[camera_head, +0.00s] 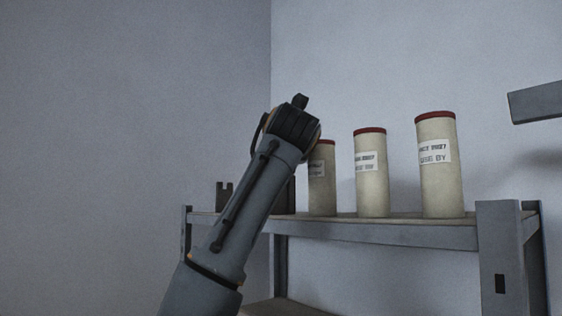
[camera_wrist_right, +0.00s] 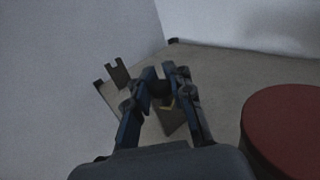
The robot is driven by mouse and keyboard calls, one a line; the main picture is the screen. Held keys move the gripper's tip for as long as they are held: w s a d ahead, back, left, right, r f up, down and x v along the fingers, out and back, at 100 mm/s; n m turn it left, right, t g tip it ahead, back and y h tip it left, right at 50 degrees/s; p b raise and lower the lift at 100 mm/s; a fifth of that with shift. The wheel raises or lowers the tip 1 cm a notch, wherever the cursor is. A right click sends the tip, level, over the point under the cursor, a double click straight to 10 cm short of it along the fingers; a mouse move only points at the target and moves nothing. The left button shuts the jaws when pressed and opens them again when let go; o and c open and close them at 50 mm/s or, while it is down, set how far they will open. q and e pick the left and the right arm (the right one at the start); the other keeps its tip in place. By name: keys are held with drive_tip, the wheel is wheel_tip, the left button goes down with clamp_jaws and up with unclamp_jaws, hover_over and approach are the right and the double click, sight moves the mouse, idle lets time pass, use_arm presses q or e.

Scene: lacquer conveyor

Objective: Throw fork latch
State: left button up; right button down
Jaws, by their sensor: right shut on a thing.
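My right gripper (camera_wrist_right: 163,80) is closed in the right wrist view, with its fingers around a dark piece (camera_wrist_right: 174,118) that they partly hide. I cannot tell that piece's full shape. A grey notched fork plate (camera_wrist_right: 119,73) stands upright just left of the fingers, apart from them. In the head view the fork plate (camera_head: 224,195) stands at the left end of the shelf. My right arm crosses in front of the shelf there and hides the fingertips and most of a dark upright part (camera_head: 288,196). My left gripper is not in view.
Three cream canisters with red lids, left (camera_head: 322,185), middle (camera_head: 371,180) and right (camera_head: 438,172), stand on the grey shelf (camera_head: 400,233). A red lid (camera_wrist_right: 285,125) is close on the gripper's right. A grey beam (camera_head: 537,102) juts in at upper right.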

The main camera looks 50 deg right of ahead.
drive_tip(key=c, duration=1.3)
unclamp_jaws()
drive_tip(key=shift+f, duration=0.2)
drive_tip(key=shift+c, duration=0.2)
drive_tip(key=shift+o, duration=0.4)
drive_tip(key=shift+a+r, duration=0.15)
drive_tip(key=shift+a, duration=0.05)
drive_tip(key=v, duration=1.2)
drive_tip(key=shift+o, duration=0.2)
drive_tip(key=shift+w, duration=0.1)
